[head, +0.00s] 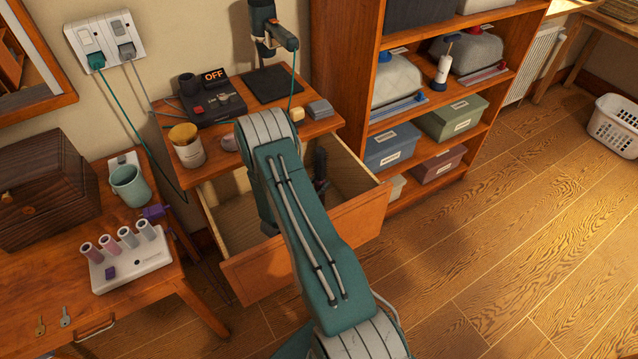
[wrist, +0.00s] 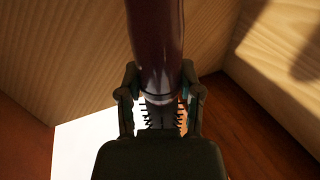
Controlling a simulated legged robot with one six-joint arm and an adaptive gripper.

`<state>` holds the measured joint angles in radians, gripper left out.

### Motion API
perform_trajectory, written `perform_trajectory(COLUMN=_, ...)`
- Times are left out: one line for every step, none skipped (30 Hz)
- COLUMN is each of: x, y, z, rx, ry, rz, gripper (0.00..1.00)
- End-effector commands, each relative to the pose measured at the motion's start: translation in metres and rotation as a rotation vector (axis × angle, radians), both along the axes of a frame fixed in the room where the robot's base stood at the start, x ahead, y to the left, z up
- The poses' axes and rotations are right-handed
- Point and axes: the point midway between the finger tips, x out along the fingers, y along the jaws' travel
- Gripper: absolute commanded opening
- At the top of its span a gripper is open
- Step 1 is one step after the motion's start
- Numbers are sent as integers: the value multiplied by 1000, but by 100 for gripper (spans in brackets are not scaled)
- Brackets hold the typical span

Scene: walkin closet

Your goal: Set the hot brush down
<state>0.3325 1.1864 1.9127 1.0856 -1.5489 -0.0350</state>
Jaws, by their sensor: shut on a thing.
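In the wrist view my gripper (wrist: 160,97) is shut on a glossy dark purple, rounded shaft, which I take for the hot brush (wrist: 156,42). A pale ring and dark bristles show between the fingers. Pale wooden walls stand close around it, like the inside of a drawer. In the head view the small table's drawer (head: 306,246) is pulled open, and my arm reaches over it. A dark upright shape (head: 320,168) shows inside at the right; I cannot tell whether it is gripper or brush. My arm hides part of the drawer.
A teal device (head: 270,30) with a cord hangs above. Shelves (head: 362,60) stand to the right.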

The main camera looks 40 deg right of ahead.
Motion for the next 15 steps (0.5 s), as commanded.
perform_trajectory(x=0, y=0, z=-2, rx=-1, ry=-1, rz=0, gripper=0)
perform_trajectory(x=0, y=0, z=-2, rx=-1, ry=-1, rz=0, gripper=0)
perform_trajectory(x=0, y=0, z=-2, rx=-2, ry=-1, rz=0, gripper=0)
perform_trajectory(x=0, y=0, z=-2, rx=-2, ry=-1, rz=0, gripper=0)
perform_trajectory(x=0, y=0, z=-2, rx=-2, ry=-1, rz=0, gripper=0)
perform_trajectory(x=0, y=0, z=-2, rx=-2, ry=-1, rz=0, gripper=0)
perform_trajectory(x=0, y=0, z=-2, rx=-1, ry=-1, rz=0, gripper=0)
perform_trajectory(x=0, y=0, z=-2, rx=-1, ry=-1, rz=0, gripper=0)
perform_trajectory(x=0, y=0, z=-3, rx=-1, ry=-1, rz=0, gripper=0)
perform_trajectory(x=0, y=0, z=-3, rx=-1, ry=-1, rz=0, gripper=0)
perform_trajectory(x=0, y=0, z=-4, rx=-1, ry=-1, rz=0, gripper=0)
perform_trajectory(x=0, y=0, z=-4, rx=0, ry=0, rz=0, gripper=64)
perform_trajectory(x=0, y=0, z=-4, rx=0, ry=0, rz=0, gripper=78)
perform_trajectory(x=0, y=0, z=-4, rx=0, ry=0, rz=0, gripper=81)
perform_trajectory(x=0, y=0, z=-4, rx=0, ry=0, rz=0, gripper=81)
